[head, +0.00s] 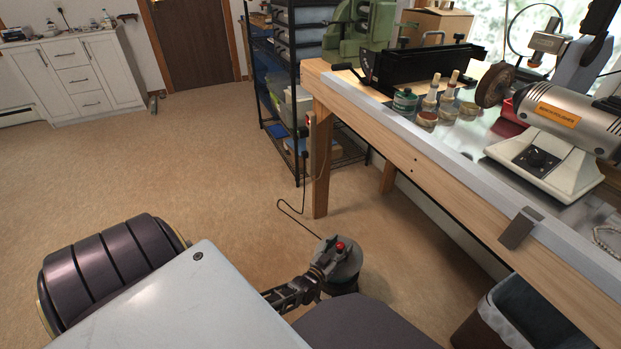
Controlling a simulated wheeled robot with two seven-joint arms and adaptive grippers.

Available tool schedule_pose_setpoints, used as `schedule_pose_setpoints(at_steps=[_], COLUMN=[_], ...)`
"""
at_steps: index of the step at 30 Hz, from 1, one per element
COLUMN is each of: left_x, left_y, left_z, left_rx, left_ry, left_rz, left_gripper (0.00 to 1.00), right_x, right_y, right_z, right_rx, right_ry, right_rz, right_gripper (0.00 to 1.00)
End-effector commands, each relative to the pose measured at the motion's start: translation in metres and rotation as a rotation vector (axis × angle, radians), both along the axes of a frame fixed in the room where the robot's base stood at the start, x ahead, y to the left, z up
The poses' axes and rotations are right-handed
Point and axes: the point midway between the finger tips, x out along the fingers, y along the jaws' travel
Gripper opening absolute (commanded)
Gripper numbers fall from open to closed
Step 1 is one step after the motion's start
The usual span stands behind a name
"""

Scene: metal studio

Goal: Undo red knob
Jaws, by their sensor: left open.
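The red knob (340,247) is small and sits on top of a round grey device (347,268) low down, left of the workbench. My left gripper (316,278) is dark and comes in from the lower left, right beside the device. Its fingers are open and their tips are close to the device's left side, below and left of the knob. I cannot tell whether they touch the device. Nothing shows between the fingers. My right gripper is not in view.
A wooden workbench (455,190) with a metal edge holds a bench polisher (556,130), small jars and a black machine. A dark cord (291,211) runs from the bench leg to the device. A bin (520,315) stands under the bench. The carpet (205,150) at left is clear.

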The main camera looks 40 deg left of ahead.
Motion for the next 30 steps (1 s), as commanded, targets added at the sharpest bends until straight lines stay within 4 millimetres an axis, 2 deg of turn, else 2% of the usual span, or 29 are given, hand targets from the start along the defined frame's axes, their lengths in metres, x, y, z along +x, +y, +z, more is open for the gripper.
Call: schedule_pose_setpoints(at_steps=[30], left_x=[0.0], left_y=[0.0], left_z=[-0.001], left_rx=[0.002], left_ry=[-0.001], left_rz=[-0.229], left_gripper=[0.53], right_x=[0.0], right_y=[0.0], right_z=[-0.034], right_rx=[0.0], right_ry=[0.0], right_rz=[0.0], right_gripper=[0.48])
